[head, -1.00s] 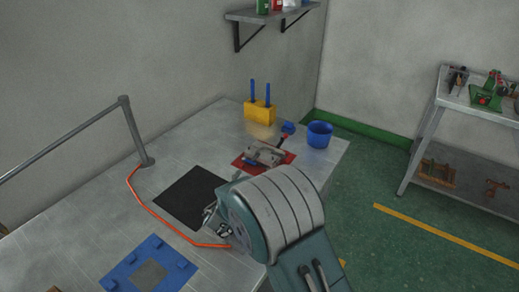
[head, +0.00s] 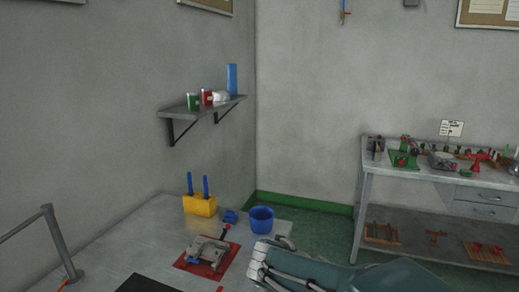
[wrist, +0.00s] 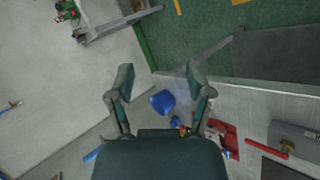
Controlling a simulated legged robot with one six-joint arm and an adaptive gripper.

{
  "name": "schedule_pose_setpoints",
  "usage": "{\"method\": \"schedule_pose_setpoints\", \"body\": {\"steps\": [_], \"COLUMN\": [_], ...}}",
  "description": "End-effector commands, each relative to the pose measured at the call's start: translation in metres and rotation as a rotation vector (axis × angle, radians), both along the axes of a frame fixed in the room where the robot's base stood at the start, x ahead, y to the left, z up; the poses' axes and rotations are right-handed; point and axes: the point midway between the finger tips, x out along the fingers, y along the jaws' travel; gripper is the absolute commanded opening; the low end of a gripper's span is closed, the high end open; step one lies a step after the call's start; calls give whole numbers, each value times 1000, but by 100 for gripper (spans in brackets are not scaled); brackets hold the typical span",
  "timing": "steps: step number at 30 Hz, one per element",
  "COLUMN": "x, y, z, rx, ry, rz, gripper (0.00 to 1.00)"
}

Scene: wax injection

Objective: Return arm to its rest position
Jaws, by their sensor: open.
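My arm (head: 375,275) lies low across the bottom of the head view, and its far end is hard to make out there. In the wrist view my gripper (wrist: 160,82) has its two fingers spread apart with nothing between the tips. Beyond and below the fingers, the blue cup (wrist: 162,102) shows on the bench, apart from them. The blue cup (head: 261,219) also stands near the bench's far right corner in the head view.
The metal bench (head: 135,235) carries a yellow holder (head: 200,205) with two blue rods and a clamp device on a red mat (head: 189,266). A wall shelf (head: 205,107) hangs above. A second table (head: 363,215) stands right, with green floor between.

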Motion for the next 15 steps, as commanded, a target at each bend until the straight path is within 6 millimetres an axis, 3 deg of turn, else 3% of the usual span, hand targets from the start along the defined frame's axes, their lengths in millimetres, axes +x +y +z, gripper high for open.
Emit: {"method": "schedule_pose_setpoints", "body": {"steps": [1,6,15], "x": [-16,-70,-153], "y": [-13,-38,-44], "z": [7,15,22], "rx": [60,275,678], "ry": [-4,-3,-65], "rz": [-55,-210,-411], "gripper": [67,67,67]}}
